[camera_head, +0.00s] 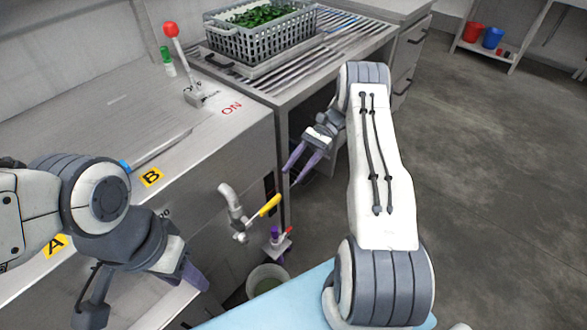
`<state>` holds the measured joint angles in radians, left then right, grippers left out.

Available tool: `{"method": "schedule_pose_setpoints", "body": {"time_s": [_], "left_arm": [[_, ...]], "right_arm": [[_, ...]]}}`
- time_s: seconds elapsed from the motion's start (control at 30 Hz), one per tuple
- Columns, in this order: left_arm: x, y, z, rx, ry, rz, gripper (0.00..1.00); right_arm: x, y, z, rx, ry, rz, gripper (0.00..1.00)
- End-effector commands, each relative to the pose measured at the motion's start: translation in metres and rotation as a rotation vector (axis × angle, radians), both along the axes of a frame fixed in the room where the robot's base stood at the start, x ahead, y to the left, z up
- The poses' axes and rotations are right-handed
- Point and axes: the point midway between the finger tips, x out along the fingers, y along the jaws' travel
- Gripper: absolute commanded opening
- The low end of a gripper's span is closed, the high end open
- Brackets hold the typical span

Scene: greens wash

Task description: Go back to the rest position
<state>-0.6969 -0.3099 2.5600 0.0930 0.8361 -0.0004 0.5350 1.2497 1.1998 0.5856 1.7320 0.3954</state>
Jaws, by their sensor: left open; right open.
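My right gripper (300,165) hangs in front of the drain table's legs, beyond the steel washer's right end. Its two purple fingers point down and to the left, spread apart with nothing between them. My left gripper (150,291) is low at the left, in front of the washer's front edge near the A and B labels. One purple finger shows clearly; the other side is partly hidden by the wrist. I see nothing held in it.
The steel washer (112,108) carries a red-knobbed lever (178,55) by the ON label. A grey crate of greens (262,42) stands on the slatted table (330,50). A yellow-handled valve (264,208) juts out above a bucket (266,281). Open floor lies right.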

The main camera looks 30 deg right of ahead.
Motion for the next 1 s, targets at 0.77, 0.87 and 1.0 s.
{"method": "schedule_pose_setpoints", "body": {"time_s": [0.77,0.87,1.0], "left_arm": [[0.000,0.000,0.000,0.000,0.000,0.000,0.45],[0.000,0.000,0.000,0.000,0.000,0.000,0.45],[0.000,0.000,0.000,0.000,0.000,0.000,0.45]], "right_arm": [[-0.043,0.053,0.061,-0.546,-0.541,0.474,0.47],[-0.059,0.059,0.074,-0.636,-0.701,0.605,0.47],[-0.077,0.068,0.089,-0.721,-0.899,0.756,0.47]]}}
